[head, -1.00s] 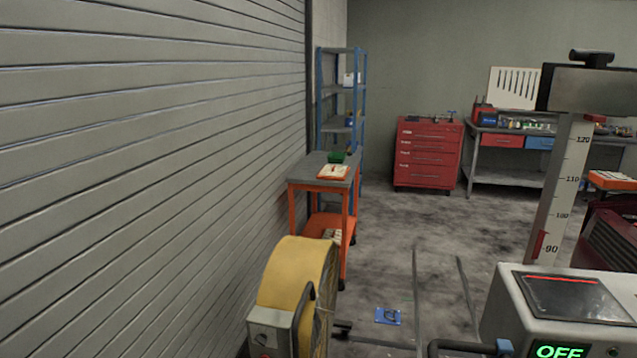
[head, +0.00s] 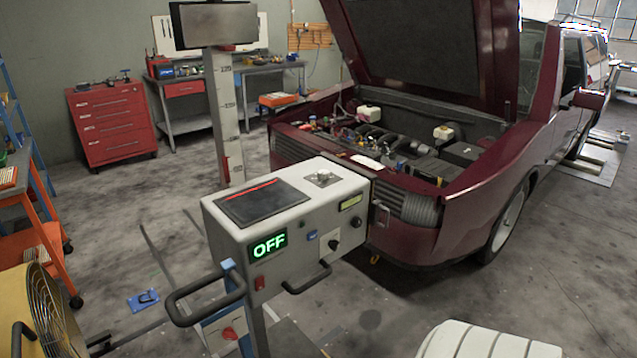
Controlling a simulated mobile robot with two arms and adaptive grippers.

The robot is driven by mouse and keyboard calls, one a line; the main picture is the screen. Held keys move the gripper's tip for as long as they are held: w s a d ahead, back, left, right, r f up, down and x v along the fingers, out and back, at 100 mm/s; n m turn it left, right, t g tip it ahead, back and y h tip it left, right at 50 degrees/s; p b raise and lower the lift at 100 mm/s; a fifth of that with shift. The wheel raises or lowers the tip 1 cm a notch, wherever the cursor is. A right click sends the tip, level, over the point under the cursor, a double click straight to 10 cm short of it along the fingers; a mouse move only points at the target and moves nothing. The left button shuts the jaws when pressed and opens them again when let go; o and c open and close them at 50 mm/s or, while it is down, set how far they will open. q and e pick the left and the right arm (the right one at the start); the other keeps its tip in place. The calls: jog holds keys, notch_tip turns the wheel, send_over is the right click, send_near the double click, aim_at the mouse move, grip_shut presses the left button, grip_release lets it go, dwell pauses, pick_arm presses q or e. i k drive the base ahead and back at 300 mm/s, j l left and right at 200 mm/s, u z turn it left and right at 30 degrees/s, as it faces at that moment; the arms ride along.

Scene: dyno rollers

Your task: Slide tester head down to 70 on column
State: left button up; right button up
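The tester head (head: 285,225) is a pale grey box with a dark panel and a red line on top. Its front carries a green "OFF" display, a knob and several small controls. A curved dark handle (head: 205,300) sticks out at its lower left. The white scale column (head: 224,115) stands upright behind the head, with 120 legible near its top. The head hides the column's lower part, so I cannot read the head's height. Neither of my grippers is in view.
A dark red car (head: 405,215) with its hood raised stands close right of the head. A yellow fan (head: 40,310) stands at the lower left. A red tool chest (head: 110,125) and a workbench (head: 190,122) are at the back. Floor is open left of the column.

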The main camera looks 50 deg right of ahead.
aim_at(322, 210)
jog(key=z, duration=1.7)
